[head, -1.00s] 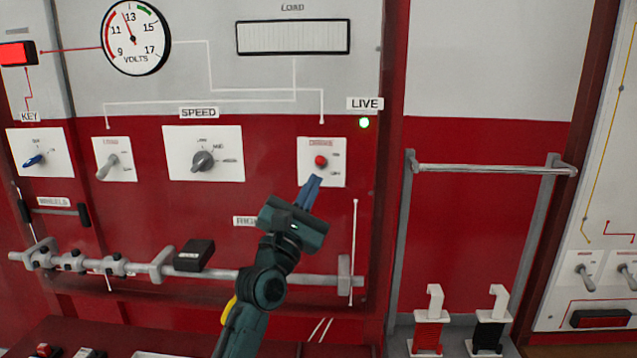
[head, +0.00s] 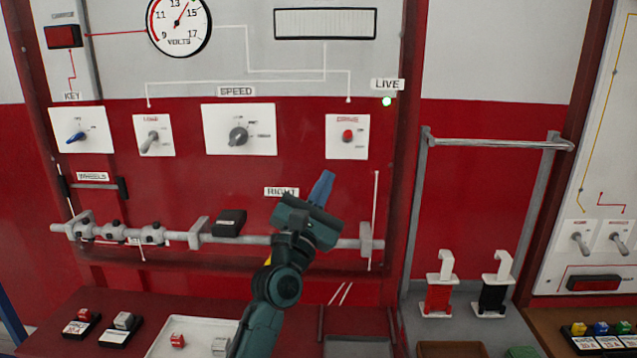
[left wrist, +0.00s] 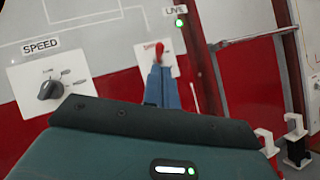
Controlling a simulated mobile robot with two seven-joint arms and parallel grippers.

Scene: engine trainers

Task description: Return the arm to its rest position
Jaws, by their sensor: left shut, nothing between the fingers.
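My left gripper (head: 322,186) is in front of the red engine trainer panel, with its blue fingers shut and empty. I cannot tell the exact gap there. My arm reaches up from the bottom of the head view. My right gripper is not in view.
A grey rail (head: 270,239) with clamps crosses the panel behind my arm. A metal frame (head: 490,143) stands at right, with a red (head: 438,298) and a black connector (head: 492,298) below. A white tray (head: 200,325) and small blocks lie on the bench. The live light (head: 387,101) glows green.

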